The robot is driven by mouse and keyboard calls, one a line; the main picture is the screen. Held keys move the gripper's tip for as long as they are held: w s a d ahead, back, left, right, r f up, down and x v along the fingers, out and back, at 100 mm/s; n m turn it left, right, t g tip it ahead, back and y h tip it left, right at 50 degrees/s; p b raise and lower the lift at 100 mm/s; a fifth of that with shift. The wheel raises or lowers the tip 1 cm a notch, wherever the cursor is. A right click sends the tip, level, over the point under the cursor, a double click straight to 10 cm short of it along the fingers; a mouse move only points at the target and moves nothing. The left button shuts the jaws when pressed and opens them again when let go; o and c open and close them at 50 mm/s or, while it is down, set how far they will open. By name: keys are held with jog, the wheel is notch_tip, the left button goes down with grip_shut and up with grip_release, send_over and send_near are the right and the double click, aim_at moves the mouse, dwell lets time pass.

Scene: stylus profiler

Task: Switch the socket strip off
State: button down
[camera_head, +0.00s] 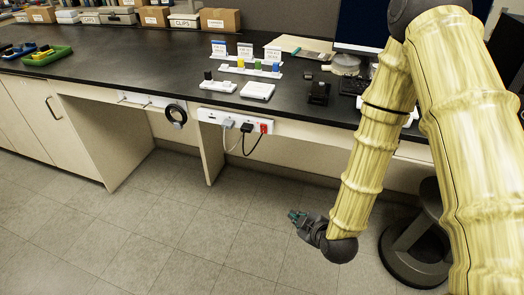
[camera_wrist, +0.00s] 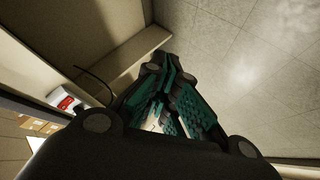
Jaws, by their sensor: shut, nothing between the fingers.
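The socket strip (camera_head: 210,117) is white and fixed to the front of the bench below the black top. A grey plug and a black plug sit in it, with cords hanging down. A red switch (camera_head: 264,128) is at its right end. In the wrist view, the strip's end with the red switch (camera_wrist: 66,102) shows at the left edge. My gripper (camera_head: 293,215) is shut and empty, below and to the right of the strip, apart from it. Its teal-padded fingers (camera_wrist: 170,78) fill the middle of the wrist view. The switch's position is too small to tell.
The black bench top (camera_head: 140,75) carries small items, a card stand and boxes at the back. A black coil (camera_head: 176,114) hangs left of the strip. A dark round stool (camera_head: 420,245) stands at the right. The floor (camera_head: 180,230) before the bench is clear.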

aim_at(263, 129)
jog(key=w+a+r+n+t+y+b, duration=0.2)
jog(key=w+a+r+n+t+b, duration=0.1)
jog(key=w+a+r+n+b, duration=0.1)
jog(key=w+a+r+n+t+y+b, duration=0.2)
jog(key=w+a+r+n+t+b, duration=0.2)
jog(key=r+n+b, duration=0.3)
notch_tip(263, 129, up, 3)
jog(key=shift+w+f+y+b, duration=0.2)
jog(key=shift+w+y+b, duration=0.3)
jog(key=shift+w, duration=0.35)
jog(key=w+d+x, duration=0.1)
jog(key=d+x, duration=0.1)
jog(key=x, duration=1)
jog(key=shift+w+b, duration=0.35)
jog(key=shift+w, duration=0.2)
jog(key=shift+d+r, duration=0.15)
jog(key=shift+r, duration=0.05)
